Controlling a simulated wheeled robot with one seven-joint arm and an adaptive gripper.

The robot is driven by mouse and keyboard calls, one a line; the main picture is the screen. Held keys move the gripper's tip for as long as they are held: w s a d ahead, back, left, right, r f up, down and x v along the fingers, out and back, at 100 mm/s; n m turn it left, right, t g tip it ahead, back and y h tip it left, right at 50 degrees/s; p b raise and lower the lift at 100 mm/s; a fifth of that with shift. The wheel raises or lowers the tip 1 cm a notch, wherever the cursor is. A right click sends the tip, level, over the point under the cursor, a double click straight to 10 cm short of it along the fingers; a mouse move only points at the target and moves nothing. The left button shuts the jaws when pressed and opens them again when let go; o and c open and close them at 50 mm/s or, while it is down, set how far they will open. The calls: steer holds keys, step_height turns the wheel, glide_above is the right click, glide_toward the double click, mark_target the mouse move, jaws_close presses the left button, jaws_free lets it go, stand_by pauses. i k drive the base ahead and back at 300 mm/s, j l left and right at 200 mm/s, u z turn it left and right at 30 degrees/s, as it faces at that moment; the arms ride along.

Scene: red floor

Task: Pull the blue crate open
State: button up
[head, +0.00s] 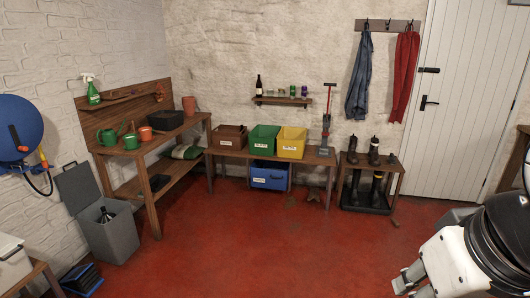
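The blue crate (270,180) sits low under the wooden bench (233,155), below the green crate (263,139) and the yellow crate (291,142). A white label shows on its front. Its top is in the shadow of the bench, so its inside is hidden. My arm shows large at the lower right, with what looks like my gripper (408,283) at its lower left, partly cut by the frame edge. It is far from the crate and touches nothing I can see. Its finger opening is not clear.
Open red floor lies between me and the bench. A brown crate (229,136) stands on the bench. A boot rack (369,183) is to its right. A grey bin (108,230) with its lid up and a wooden workbench (150,145) are at left.

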mark_target(263, 178)
steer(key=i, duration=2.15)
steer(key=i+l+u, duration=0.1)
steer(key=i, duration=0.95)
steer(key=i+l, duration=0.1)
steer(key=i, duration=0.95)
